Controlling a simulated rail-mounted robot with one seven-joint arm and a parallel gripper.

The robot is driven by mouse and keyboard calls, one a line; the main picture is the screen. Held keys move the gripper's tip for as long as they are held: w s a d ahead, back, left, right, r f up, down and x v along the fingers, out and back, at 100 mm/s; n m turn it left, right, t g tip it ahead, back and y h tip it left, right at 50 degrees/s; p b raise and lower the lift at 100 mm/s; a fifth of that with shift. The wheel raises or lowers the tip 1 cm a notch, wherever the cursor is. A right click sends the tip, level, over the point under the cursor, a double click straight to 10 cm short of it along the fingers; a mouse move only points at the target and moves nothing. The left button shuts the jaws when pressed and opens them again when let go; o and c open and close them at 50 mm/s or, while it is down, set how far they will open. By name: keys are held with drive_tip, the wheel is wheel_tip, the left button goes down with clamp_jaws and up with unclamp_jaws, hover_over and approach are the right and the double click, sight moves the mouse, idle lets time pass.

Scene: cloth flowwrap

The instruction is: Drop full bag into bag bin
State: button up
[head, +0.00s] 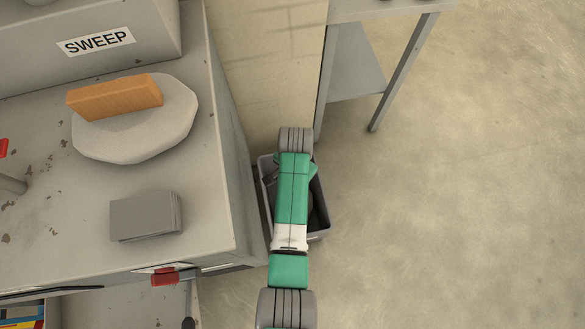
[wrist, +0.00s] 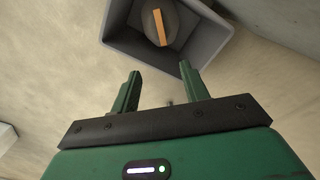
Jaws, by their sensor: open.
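The grey bin (head: 322,205) stands on the floor beside the workbench, partly hidden under my green and white arm. In the wrist view the bin (wrist: 207,45) is beyond my fingertips. A dark rounded item with an orange strip (wrist: 159,27) lies inside it; this may be the bag, but I cannot tell for sure. My gripper (wrist: 160,85) is open, with nothing between its two green fingers, apart from the bin. The fingers are hidden by the arm in the head view.
The workbench (head: 225,190) carries a pale flat rounded piece (head: 130,148) with an orange block (head: 115,97) on it, a grey stack of sheets (head: 145,216) and a box marked SWEEP (head: 150,25). A metal table (head: 355,70) stands behind. The floor (head: 460,200) at right is clear.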

wheel_tip(320, 180, up, 4)
drive_tip(key=shift+f+p, duration=0.25)
drive_tip(key=shift+p, duration=0.3)
drive_tip(key=w+d+r+n+t+p, duration=0.1)
drive_tip(key=w+r+t, duration=0.3)
drive_tip(key=r, duration=0.5)
drive_tip(key=w+r+n+t+p, duration=0.1)
drive_tip(key=w+r+t+p, duration=0.1)
drive_tip(key=w+r, duration=0.6)
wheel_tip(320, 180, up, 24)
drive_tip(key=n+t+p, duration=0.1)
drive_tip(key=t+p, duration=0.1)
drive_tip(key=t, duration=0.5)
drive_tip(key=s+r+n+t+p, duration=0.15)
drive_tip(key=s+r+t, duration=0.4)
drive_tip(key=r, duration=0.75)
drive_tip(key=s+r+n+t+p, duration=0.1)
drive_tip(key=s+r+t+p, duration=0.2)
drive_tip(key=s+r, duration=0.85)
drive_tip(key=s+r+n+t+p, duration=0.2)
drive_tip(key=s+r+t, duration=0.2)
drive_tip(key=r, duration=1.1)
wheel_tip(320, 180, up, 35)
drive_tip(key=a+p, duration=0.1)
drive_tip(key=p, duration=3.3)
drive_tip(key=shift+w+a+f+p, duration=0.15)
drive_tip(key=shift+w+p, duration=0.05)
drive_tip(key=shift+p, duration=0.15)
